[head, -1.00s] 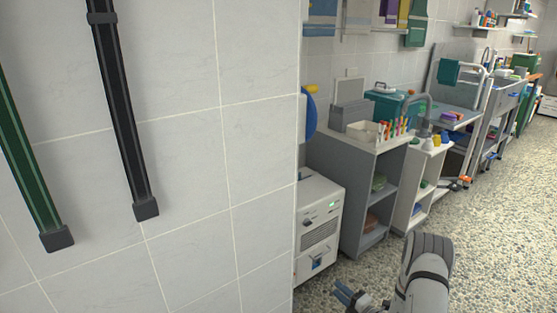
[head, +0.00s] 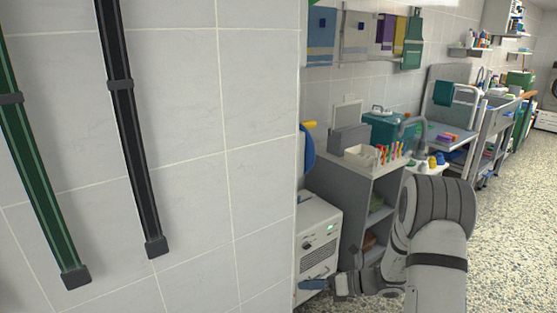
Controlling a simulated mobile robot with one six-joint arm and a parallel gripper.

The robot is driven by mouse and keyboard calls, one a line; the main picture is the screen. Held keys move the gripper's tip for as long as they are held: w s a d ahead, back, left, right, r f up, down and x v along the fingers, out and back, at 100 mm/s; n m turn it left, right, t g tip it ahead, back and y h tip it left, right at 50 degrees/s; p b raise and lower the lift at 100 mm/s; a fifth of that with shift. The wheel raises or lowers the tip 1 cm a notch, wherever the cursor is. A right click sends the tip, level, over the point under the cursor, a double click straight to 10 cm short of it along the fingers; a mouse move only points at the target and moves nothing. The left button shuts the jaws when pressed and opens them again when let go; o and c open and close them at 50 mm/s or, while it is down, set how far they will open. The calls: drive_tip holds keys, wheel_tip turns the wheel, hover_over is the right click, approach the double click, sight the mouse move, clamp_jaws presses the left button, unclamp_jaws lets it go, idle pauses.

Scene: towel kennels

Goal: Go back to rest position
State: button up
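My arm rises at the lower right of the head view, with its grey elbow in front of the shelving. My gripper (head: 312,285) is at the lower middle, in front of the white machine (head: 318,240) near the wall corner. Its blue-tipped end points left. It is small and seen from the side, so I cannot tell whether its fingers are open or shut, and I see nothing held in it.
A tiled wall (head: 190,120) with green (head: 40,180) and black (head: 130,130) straps fills the left side, close to my gripper. A grey shelf unit (head: 335,185) stands behind my arm. Pebbled floor (head: 505,220) is clear at the right.

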drive_tip(key=s+a+r+n+g+h+p, duration=0.2)
drive_tip(key=s+r+n+g+h+p, duration=0.4)
drive_tip(key=s+r+n, duration=1.1)
drive_tip(key=s+d+r+n+t+h+p, duration=0.2)
drive_tip(key=s+d+r+n+h+p, duration=0.1)
drive_tip(key=r+n, duration=0.3)
drive_tip(key=s+d+r+n+t+h+p, duration=0.3)
drive_tip(key=s+d+r+n+h+p, duration=0.1)
drive_tip(key=r, duration=0.5)
drive_tip(key=shift+s+d+n+h+p, duration=0.3)
drive_tip(key=shift+d+n+h+p, duration=0.25)
drive_tip(key=shift+n+h+p, duration=0.3)
